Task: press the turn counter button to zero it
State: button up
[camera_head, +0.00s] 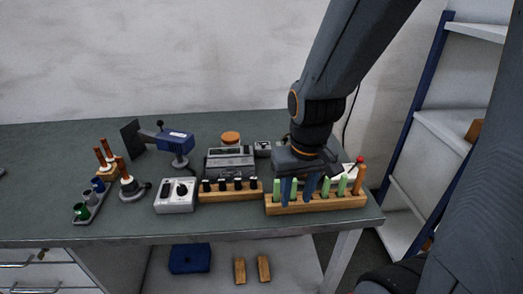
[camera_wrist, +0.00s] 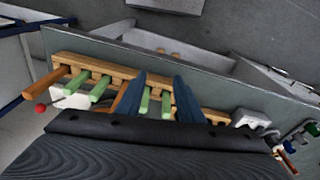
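My gripper (camera_head: 299,188) points down over the right-hand wooden rack (camera_head: 335,203). Its two blue fingers stand apart, in the wrist view (camera_wrist: 158,100) too, with green sticks (camera_wrist: 144,103) showing between them; I cannot tell whether they touch. No turn counter button can be made out for certain. A small grey box (camera_head: 263,148) stands at the back, left of my gripper.
A rack with black-topped pieces (camera_head: 230,191) and a grey device (camera_head: 229,162) stand left of my gripper. An orange-topped round thing (camera_head: 230,138) is behind. Copper-coloured spools (camera_head: 104,155) and a tray of cups (camera_head: 90,204) are at left. The bench's (camera_head: 50,150) back left is clear.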

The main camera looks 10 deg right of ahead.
grip_shut()
dwell(1.5)
